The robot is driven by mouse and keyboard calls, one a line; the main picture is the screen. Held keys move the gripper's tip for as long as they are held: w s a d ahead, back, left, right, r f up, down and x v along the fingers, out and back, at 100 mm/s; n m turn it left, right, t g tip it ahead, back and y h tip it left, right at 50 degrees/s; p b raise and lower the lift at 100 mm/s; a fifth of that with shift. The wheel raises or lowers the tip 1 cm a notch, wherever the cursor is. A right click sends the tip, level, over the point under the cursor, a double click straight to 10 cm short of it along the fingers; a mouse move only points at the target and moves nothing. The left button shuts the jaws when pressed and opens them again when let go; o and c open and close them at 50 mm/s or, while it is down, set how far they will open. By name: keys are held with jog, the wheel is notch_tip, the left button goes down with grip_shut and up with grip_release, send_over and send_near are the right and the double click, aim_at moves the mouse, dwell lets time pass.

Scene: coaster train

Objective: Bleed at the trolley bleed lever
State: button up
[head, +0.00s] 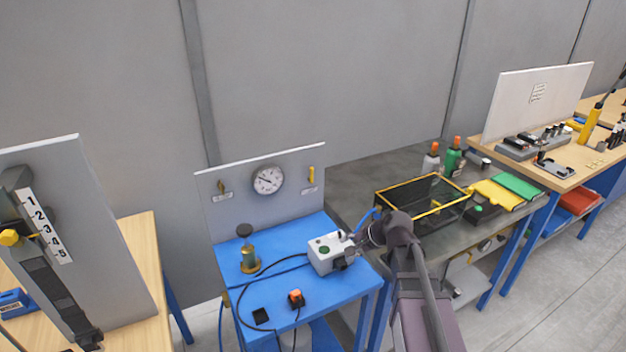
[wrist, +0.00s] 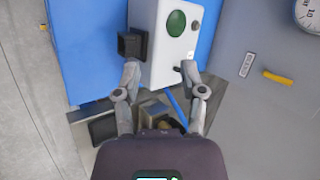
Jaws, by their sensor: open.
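The blue trolley (head: 290,243) has an upright grey panel with a round gauge (head: 268,180). A yellow lever (head: 311,176) is on the panel's right, above a small label. It also shows in the wrist view (wrist: 278,78), right of my gripper. A second small lever (head: 221,186) with a label is on the panel's left. Both labels are too small to read. My gripper (wrist: 160,80) is open and empty, its fingers pointing at a white box (wrist: 175,45) with a green button. In the head view my gripper (head: 362,238) is just right of that box, apart from both levers.
The trolley top carries a brass fitting with a dark knob (head: 248,252), an orange switch (head: 296,298) and a black cable. A blue hose runs by the box. Right is a dark bench with a yellow-framed case (head: 428,206); left is a numbered stand (head: 45,225).

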aim_at(310, 174)
jog(key=w+a+m+t+y+b, duration=0.1)
jog(key=w+m, duration=0.1)
jog(key=w, duration=0.1)
jog(key=w+a+r+m+t+y+b, duration=0.1)
jog(key=w+m, duration=0.2)
jog(key=w+a+r+m+t+y+b, duration=0.1)
jog(key=w+m, duration=0.1)
jog(key=w, duration=0.1)
jog(key=shift+w+a+r+t+y, duration=0.2)
jog(key=shift+a+r+t+y, duration=0.05)
jog(key=shift+a+t+y, duration=0.1)
jog(key=w+r+m+t+y+b, duration=0.1)
jog(key=w+r+m+t+b, duration=0.2)
jog(key=w+m, duration=0.6)
jog(key=shift+w+d+r+m+t+b, duration=0.15)
jog(key=shift+d+r+m+t+b, duration=0.35)
jog(key=shift+m+t, duration=0.9)
jog(key=shift+w+a+r, duration=0.1)
jog(key=shift+a, duration=0.2)
jog(key=x, duration=1.3)
jog(key=shift+a, duration=0.35)
grip_shut()
